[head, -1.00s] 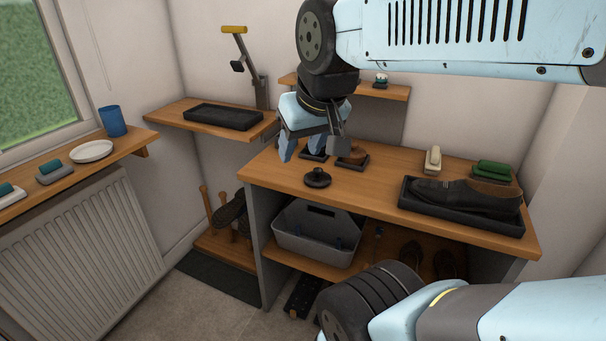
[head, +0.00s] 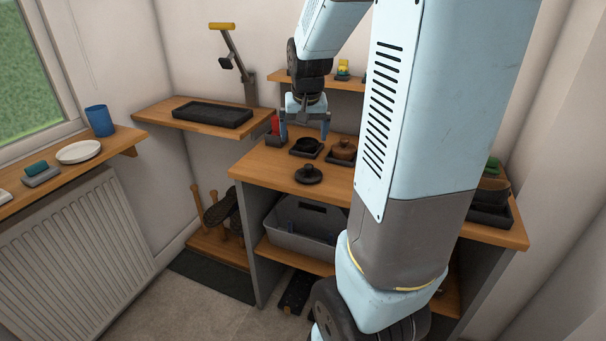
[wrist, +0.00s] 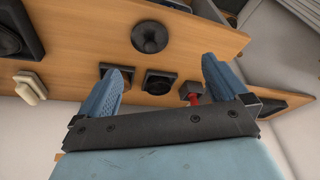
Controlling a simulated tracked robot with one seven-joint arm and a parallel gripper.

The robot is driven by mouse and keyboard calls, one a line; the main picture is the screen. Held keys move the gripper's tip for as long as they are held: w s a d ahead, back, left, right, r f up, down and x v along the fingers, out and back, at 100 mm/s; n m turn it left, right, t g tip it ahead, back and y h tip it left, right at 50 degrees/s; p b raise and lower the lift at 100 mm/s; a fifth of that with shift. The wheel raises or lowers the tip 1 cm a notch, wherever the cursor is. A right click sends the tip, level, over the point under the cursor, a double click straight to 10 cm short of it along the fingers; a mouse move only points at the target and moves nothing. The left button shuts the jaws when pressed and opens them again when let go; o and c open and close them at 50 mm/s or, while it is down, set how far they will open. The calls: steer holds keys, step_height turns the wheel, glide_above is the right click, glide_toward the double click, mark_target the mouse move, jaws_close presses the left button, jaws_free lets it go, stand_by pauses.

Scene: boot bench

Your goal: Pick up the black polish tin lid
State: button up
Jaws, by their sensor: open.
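The black polish tin lid (head: 308,174) is a round disc with a knob on top, lying on the wooden bench near its front edge. It also shows in the wrist view (wrist: 150,36), beyond my fingertips. My gripper (head: 304,128) is open and empty, above the back of the bench, apart from the lid. In the wrist view its two blue fingers (wrist: 165,66) are spread wide. Behind the lid, a round black tin (head: 306,147) sits in a square black holder, also seen between the fingers (wrist: 159,82).
A brown round item (head: 343,150) in a holder stands right of the black tin. A red item (head: 275,125) in a small holder is at the back left. A grey caddy (head: 305,226) is on the shelf below. My arm hides much of the bench's right side.

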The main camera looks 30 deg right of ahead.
mark_target(309, 166)
steer(key=shift+m+g, duration=0.3)
steer(key=shift+m, duration=0.1)
steer(key=d+x, duration=0.1)
steer(key=x, duration=0.5)
steer(key=w+d+x, duration=0.1)
steer(key=x, duration=0.5)
steer(key=w+d+x, duration=0.1)
steer(key=x, duration=0.5)
steer(key=shift+d+r, duration=0.2)
steer(key=c, duration=0.7)
steer(key=shift+o, duration=0.2)
